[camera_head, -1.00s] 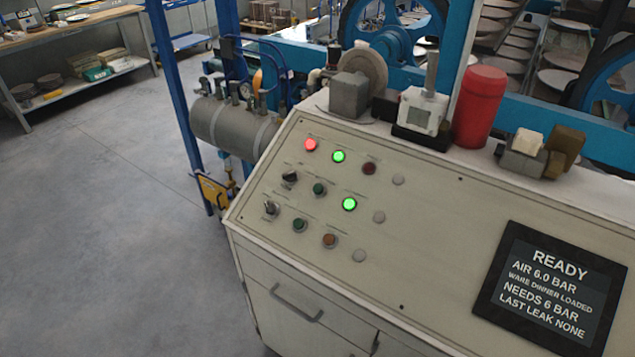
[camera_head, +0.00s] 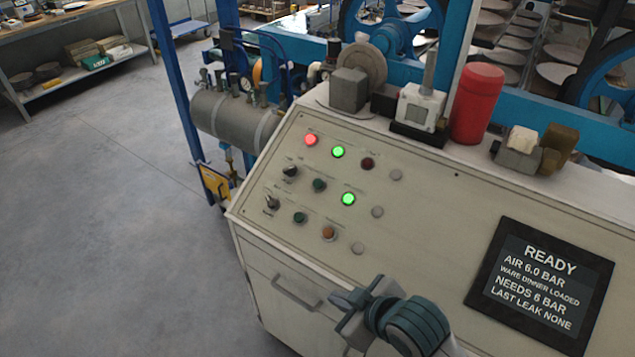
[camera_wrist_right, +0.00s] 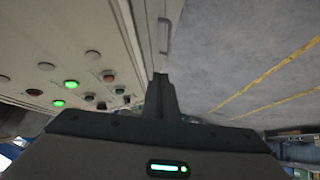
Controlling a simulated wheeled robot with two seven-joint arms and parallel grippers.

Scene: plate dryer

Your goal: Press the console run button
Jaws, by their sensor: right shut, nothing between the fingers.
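The cream console (camera_head: 440,215) has a sloped panel with lamps, knobs and buttons. A red lamp (camera_head: 310,140) and two green lamps, an upper one (camera_head: 338,152) and a lower one (camera_head: 348,199), are lit. Unlit green buttons (camera_head: 300,218), an orange button (camera_head: 328,233) and black knobs (camera_head: 272,202) sit lower left. Their labels are too small to read, so I cannot tell which is run. My right gripper (camera_head: 345,302) is at the panel's front edge, apart from the buttons. Its closed fingers (camera_wrist_right: 161,82) show empty in the wrist view. My left gripper is out of view.
A dark screen (camera_head: 545,280) on the panel's right reads READY, AIR 6.0 BAR. A red cylinder (camera_head: 478,103) and a gauge box (camera_head: 420,108) stand on the console's back ledge. A grey tank (camera_head: 232,122) is behind left. Floor at left is clear.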

